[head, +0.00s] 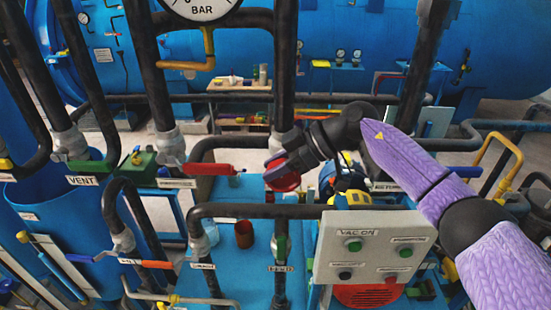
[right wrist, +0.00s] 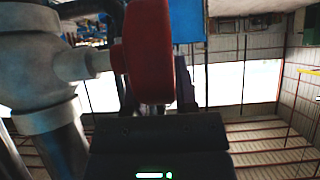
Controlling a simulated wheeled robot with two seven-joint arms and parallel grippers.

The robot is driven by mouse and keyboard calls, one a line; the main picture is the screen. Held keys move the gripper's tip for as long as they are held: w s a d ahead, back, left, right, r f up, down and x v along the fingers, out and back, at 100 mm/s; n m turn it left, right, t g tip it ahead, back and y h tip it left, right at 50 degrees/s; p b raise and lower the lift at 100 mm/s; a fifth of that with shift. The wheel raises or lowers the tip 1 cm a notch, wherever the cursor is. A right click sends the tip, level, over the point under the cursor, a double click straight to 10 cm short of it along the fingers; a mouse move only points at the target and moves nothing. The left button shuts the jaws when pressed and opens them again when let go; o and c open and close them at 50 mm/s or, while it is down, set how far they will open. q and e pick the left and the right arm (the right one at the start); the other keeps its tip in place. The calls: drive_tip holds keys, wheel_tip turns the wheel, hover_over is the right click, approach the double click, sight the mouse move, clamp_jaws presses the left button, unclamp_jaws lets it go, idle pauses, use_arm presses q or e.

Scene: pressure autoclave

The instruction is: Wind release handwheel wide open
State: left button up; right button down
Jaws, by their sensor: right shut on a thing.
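The red handwheel (head: 286,183) is in the middle of the head view, on a pipe fitting in front of the blue tank. My right gripper (head: 280,168) is shut on it, reaching in from the right with my purple-sleeved arm. In the right wrist view the red wheel (right wrist: 150,52) is seen edge-on between the dark fingers (right wrist: 160,95). Its pale stem joins a grey valve body (right wrist: 40,65) on the left. The gripper hides part of the wheel in the head view. My left gripper is not in view.
A grey control box (head: 372,248) with several buttons stands just below my right arm. A black pipe (head: 255,211) runs across in front of the wheel. A red lever (head: 207,169) is to its left, and a green valve (head: 281,248) is below. Dark upright pipes crowd the left.

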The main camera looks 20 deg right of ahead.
drive_tip(key=shift+c, duration=2)
unclamp_jaws()
drive_tip(key=shift+d+r, duration=0.2)
drive_tip(key=shift+d, duration=0.15)
drive_tip(key=b+v, duration=0.2)
drive_tip(key=v, duration=0.7)
drive_tip(key=shift+b, duration=0.35)
drive_tip(key=shift+s+d, duration=0.1)
drive_tip(key=shift+s, duration=0.05)
